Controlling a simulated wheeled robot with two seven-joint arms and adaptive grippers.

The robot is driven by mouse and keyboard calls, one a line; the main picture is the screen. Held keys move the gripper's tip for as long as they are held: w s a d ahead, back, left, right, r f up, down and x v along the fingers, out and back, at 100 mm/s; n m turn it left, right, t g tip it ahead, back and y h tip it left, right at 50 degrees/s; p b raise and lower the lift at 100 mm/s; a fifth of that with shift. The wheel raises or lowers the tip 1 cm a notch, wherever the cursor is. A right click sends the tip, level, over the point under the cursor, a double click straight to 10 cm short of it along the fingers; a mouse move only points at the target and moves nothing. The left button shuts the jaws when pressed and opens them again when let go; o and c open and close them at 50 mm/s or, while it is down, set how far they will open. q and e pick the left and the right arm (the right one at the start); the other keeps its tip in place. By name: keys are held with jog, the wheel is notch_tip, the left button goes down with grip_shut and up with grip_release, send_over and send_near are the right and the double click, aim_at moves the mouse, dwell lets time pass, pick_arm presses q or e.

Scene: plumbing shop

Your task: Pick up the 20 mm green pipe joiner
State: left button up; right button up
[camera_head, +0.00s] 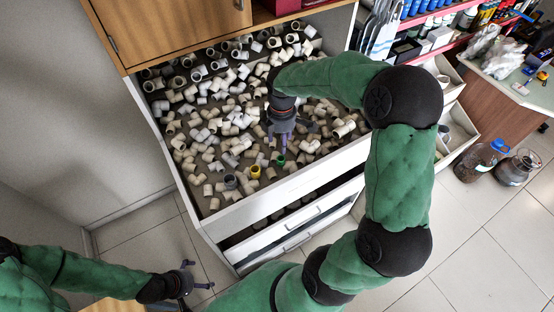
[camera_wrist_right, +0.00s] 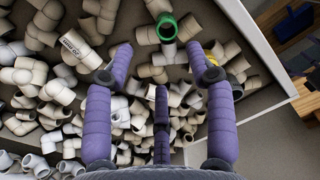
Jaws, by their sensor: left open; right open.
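The green pipe joiner (camera_head: 281,160) lies among pale fittings in the open drawer (camera_head: 262,203). In the right wrist view the green joiner (camera_wrist_right: 166,27) is a ring with a dark opening, near the top centre, beyond my fingertips. My right gripper (camera_head: 283,143) is open and empty above the drawer, close to the joiner; its purple fingers (camera_wrist_right: 160,75) spread on both sides below it in the wrist view. My left gripper (camera_head: 190,278) is open and empty, low over the floor at the lower left, away from the drawer.
Many white and beige fittings crowd around the joiner. A yellow fitting (camera_head: 255,172) lies to its lower left. The drawer's front wall is near the joiner. A wooden cabinet (camera_head: 170,30) stands above the drawer's back. Two jars (camera_head: 515,168) stand on the floor at right.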

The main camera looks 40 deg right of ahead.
aim_at(281, 158)
jog(key=f, duration=0.4)
jog(key=shift+s, duration=0.2)
jog(key=shift+w+f, duration=0.1)
jog(key=shift+f, duration=0.3)
jog(key=shift+a+f+b, duration=0.1)
jog(key=shift+f+b, duration=0.25)
jog(key=shift+f, duration=0.15)
jog(key=f, duration=0.4)
jog(key=shift+s+a+f+b, duration=0.1)
jog(key=shift+s+b, duration=0.2)
jog(key=c, duration=0.8)
